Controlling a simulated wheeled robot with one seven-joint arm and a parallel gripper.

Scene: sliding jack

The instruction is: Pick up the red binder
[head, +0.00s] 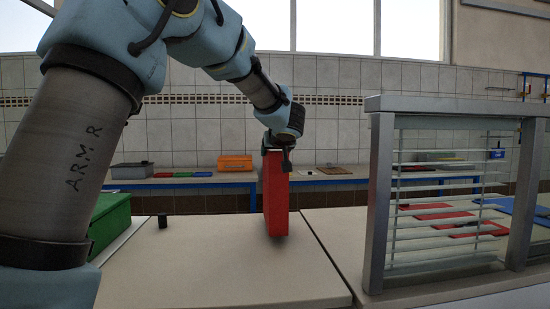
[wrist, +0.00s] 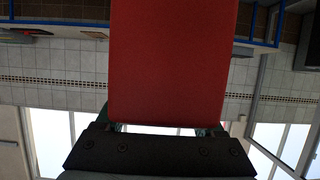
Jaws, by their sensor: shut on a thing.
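The red binder (head: 275,195) hangs upright from my gripper (head: 277,151) in the head view, near the seam between two table sections. My gripper is shut on the binder's top edge. The binder's lower end looks close to the table top; I cannot tell whether it touches. In the wrist view the binder (wrist: 170,60) fills the upper middle, and the dark gripper body (wrist: 160,152) lies below it. The fingertips are mostly hidden by the binder.
A green box (head: 110,220) stands at the left on the light table (head: 210,265), with a small black object (head: 162,221) near it. A metal frame with slats (head: 380,200) stands at the right. A back bench holds an orange box (head: 235,162). The table's front middle is clear.

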